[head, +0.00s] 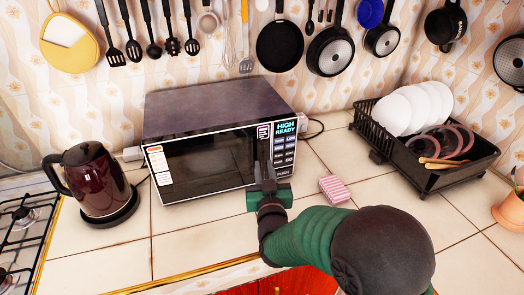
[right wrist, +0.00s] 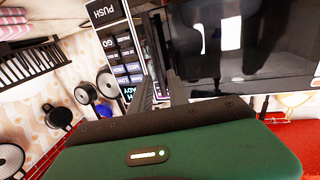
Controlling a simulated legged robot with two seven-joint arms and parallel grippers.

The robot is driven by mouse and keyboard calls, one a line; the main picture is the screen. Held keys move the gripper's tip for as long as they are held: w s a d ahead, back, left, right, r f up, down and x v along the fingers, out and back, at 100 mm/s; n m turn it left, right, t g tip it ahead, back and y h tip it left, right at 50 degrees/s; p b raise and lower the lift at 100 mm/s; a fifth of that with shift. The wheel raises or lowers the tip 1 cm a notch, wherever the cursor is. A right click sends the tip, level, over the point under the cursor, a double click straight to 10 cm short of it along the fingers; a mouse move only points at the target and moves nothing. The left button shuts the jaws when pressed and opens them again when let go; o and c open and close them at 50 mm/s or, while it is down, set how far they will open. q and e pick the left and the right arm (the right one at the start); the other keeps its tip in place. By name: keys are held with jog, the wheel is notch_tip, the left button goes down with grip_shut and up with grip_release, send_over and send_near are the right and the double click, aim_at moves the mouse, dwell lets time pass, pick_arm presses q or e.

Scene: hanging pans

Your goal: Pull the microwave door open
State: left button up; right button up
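The dark microwave (head: 215,108) stands on the tiled counter against the wall, its door (head: 208,162) looking shut. Its control panel (head: 285,148) is on the right of the front and also shows in the right wrist view (right wrist: 122,50). The upright dark door handle (head: 263,148) is between window and panel. My right gripper (head: 266,172) is at the handle's lower part, fingers pointing at the microwave front. In the right wrist view its dark finger (right wrist: 147,92) is close beside the handle; contact and finger gap are unclear. My left gripper is not in view.
A dark red kettle (head: 93,180) stands left of the microwave, near the stove (head: 25,225). A pink-striped box (head: 336,188) and a black dish rack (head: 435,165) with plates are to the right. Pans and utensils hang above. The counter before the door is mostly clear.

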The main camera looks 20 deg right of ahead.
aim_at(263, 157)
jog(key=w, duration=0.2)
jog(key=w+d, duration=0.1)
jog(key=w, duration=0.2)
jog(key=shift+w+d, duration=0.2)
jog(key=shift+w, duration=0.1)
jog(key=shift+a, duration=0.1)
grip_shut()
dwell(1.0)
